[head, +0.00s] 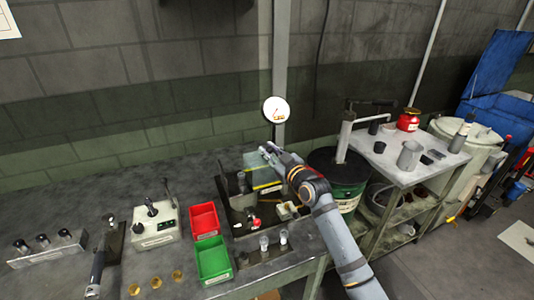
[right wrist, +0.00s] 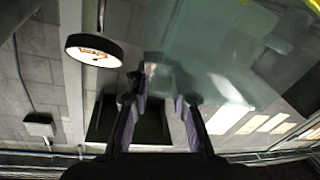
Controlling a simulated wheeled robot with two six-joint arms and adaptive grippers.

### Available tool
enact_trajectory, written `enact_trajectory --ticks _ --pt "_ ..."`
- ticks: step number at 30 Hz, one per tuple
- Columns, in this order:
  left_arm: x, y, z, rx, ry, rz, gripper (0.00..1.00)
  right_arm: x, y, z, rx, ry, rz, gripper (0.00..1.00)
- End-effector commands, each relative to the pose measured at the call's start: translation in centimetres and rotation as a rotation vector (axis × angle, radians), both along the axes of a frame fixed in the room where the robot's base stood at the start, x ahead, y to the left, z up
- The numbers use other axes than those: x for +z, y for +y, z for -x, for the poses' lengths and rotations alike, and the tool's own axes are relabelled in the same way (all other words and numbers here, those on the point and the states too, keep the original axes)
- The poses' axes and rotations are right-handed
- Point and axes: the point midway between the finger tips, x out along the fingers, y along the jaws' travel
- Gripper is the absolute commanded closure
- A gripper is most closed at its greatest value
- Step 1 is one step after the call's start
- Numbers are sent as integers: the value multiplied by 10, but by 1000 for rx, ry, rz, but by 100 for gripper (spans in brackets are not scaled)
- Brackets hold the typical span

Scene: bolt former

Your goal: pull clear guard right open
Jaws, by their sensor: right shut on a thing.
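The clear guard (head: 262,172) is a see-through panel with a yellow-green tint, standing over the small machine on the bench in the head view. In the right wrist view the clear guard (right wrist: 215,50) fills the upper middle and right as a pale glassy sheet. My right gripper (head: 268,152) is at the guard's upper right edge, its arm coming in from the lower right. In the right wrist view the fingers of my right gripper (right wrist: 163,100) are shut on the guard's edge. The exact contact is dim. My left gripper is not in view.
A red bin (head: 204,221) and a green bin (head: 213,262) stand left of the machine. A control box (head: 155,225) with a lever is further left. A green drum (head: 345,185) and side table (head: 410,150) stand right. A round gauge (head: 276,109) is behind the guard.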

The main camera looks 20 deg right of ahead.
Motion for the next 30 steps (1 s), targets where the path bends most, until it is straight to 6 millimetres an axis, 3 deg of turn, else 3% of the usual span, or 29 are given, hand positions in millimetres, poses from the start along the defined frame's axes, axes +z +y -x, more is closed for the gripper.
enact_trajectory --ticks 4,5,9,20,23,30 --pt "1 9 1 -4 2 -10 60 -2 0 0 0 6 2 100" --pt "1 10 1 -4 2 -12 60 -2 0 0 0 6 2 75" --pt "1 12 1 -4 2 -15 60 -2 0 0 0 5 2 56" --pt "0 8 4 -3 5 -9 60 -1 -1 4 -1 2 3 54" --pt "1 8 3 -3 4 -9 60 -2 -4 18 0 3 5 54" --pt "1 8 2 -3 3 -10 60 -3 -15 80 1 6 15 54"
